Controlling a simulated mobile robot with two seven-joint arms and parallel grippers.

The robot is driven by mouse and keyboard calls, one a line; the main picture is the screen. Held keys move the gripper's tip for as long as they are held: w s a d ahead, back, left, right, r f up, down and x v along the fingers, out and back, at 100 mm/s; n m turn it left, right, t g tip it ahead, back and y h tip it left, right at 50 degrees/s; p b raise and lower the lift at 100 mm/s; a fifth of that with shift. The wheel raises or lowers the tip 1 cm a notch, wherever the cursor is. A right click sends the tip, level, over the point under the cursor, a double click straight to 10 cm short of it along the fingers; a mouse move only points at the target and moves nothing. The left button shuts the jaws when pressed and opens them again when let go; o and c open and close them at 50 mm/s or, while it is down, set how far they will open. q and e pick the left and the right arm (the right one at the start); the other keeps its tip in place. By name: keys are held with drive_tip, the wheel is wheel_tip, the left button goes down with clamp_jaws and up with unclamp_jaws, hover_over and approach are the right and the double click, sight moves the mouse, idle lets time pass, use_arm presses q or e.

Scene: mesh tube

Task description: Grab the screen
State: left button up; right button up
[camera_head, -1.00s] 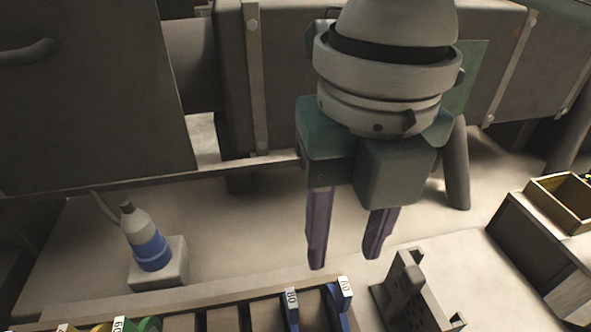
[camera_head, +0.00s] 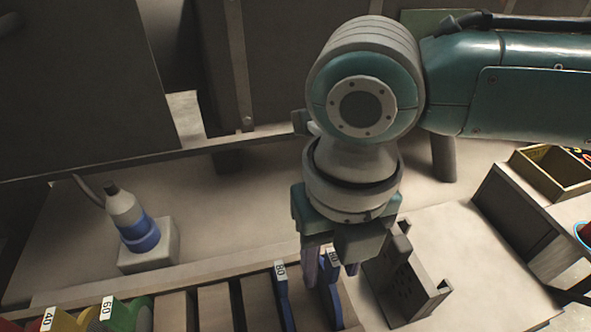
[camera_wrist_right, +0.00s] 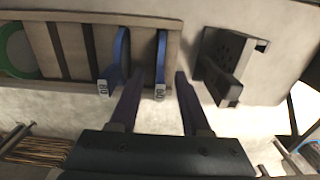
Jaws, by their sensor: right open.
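A blue screen (camera_head: 332,300) with a white label stands upright in the right end of the wooden rack (camera_head: 215,292). It also shows in the right wrist view (camera_wrist_right: 162,52), its label hard to read. My right gripper (camera_head: 331,275) is open and points down at this screen, partly covering it in the head view. In the right wrist view its fingers (camera_wrist_right: 158,82) lie either side of the screen's labelled end; whether they touch it cannot be told. A second blue screen (camera_head: 282,302), labelled 80, stands one place to the left. My left gripper is not in view.
A green screen (camera_head: 125,314) labelled 60 and a yellow one (camera_head: 62,322) labelled 40 stand at the rack's left. A grey perforated holder (camera_head: 405,278) is close right of my gripper. A blue-and-white bottle-shaped device (camera_head: 134,222) stands on a block behind the rack.

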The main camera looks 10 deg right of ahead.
clamp_jaws()
idle(1.3)
